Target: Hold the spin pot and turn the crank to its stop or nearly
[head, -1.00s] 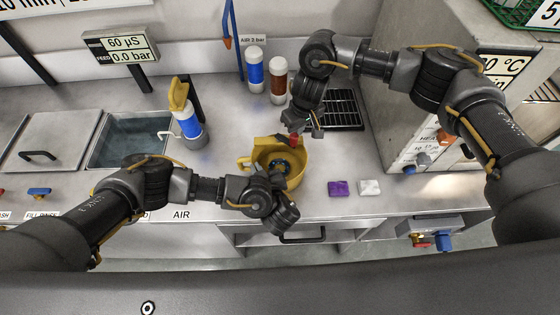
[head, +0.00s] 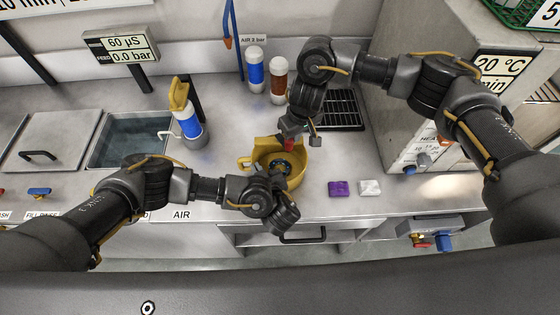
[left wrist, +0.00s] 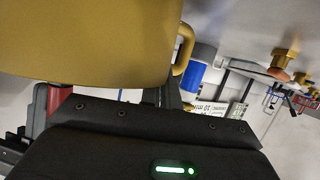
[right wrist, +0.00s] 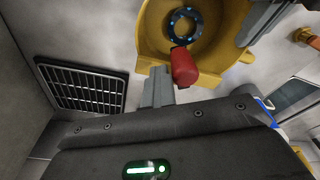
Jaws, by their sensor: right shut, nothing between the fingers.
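The yellow spin pot (head: 296,172) stands on the steel counter, with a dark ring (right wrist: 185,25) inside it. The red crank knob (right wrist: 185,67) is at the pot's back rim and also shows in the head view (head: 288,143). My left gripper (right wrist: 262,20) is at the pot's right side in the right wrist view and appears shut on its wall; its fingertips are mostly hidden. In the left wrist view, the pot (left wrist: 90,40) fills the upper left. My right gripper (right wrist: 158,88) is shut and empty, its fingertips right beside the red knob.
A black drain grate (head: 338,110) lies behind the pot. A purple block (head: 339,188) and a white block (head: 370,187) lie to its right. Blue and brown bottles (head: 278,80) stand at the back; another bottle (head: 188,125) stands left near the sink (head: 130,140).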

